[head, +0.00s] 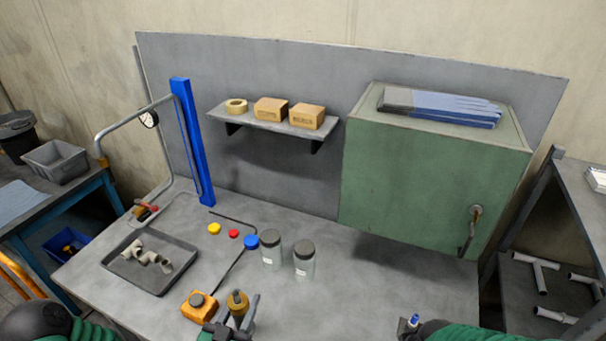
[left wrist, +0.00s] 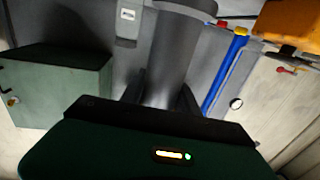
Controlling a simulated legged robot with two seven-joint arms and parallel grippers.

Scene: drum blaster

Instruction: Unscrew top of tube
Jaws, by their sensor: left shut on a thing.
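My left gripper (head: 232,328) is at the bottom middle of the head view, at the front of the bench. It is shut on a tube, whose brass-brown top (head: 237,302) shows upright between the dark fingers. In the left wrist view the tube's grey body (left wrist: 172,60) stands between the two fingers (left wrist: 160,98), with a wider end at the picture's top edge. The tube's lower part is hidden in the head view. My right gripper (head: 409,325) only just shows at the bottom edge, away from the tube; its jaw opening is unclear.
An orange block with a dark knob (head: 199,306) stands just left of the tube. Two lidded jars (head: 304,262) and small coloured caps (head: 214,229) stand behind. A tray (head: 120,267) of fittings lies left; a green cabinet (head: 420,185) is at right. The bench's right front is clear.

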